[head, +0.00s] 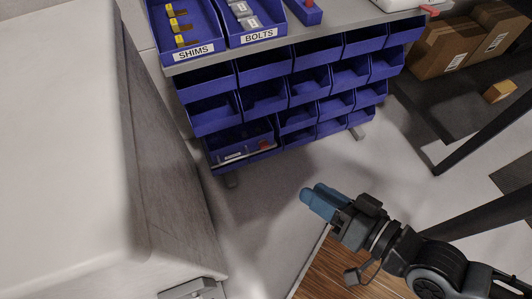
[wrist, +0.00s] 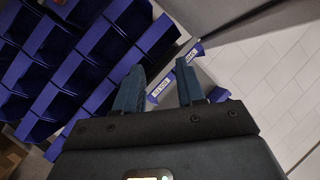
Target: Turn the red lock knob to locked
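I cannot make out a red lock knob or a mirror fixture for certain in either view. A small red part (head: 310,3) shows on a blue block at the top edge of the head view, too cut off to identify. My gripper (head: 316,202) is over the floor in front of the bin rack in the head view, its blue fingers pointing up and left. In the wrist view my gripper (wrist: 160,66) has its two fingers apart with nothing between them. It touches nothing that I can see.
A rack of blue bins (head: 290,85) stands ahead, with a SHIMS bin (head: 190,50) and a BOLTS bin (head: 258,38) on top. A large pale cabinet (head: 65,130) fills the left. Cardboard boxes (head: 445,50) sit on a dark shelf at right. Floor between is clear.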

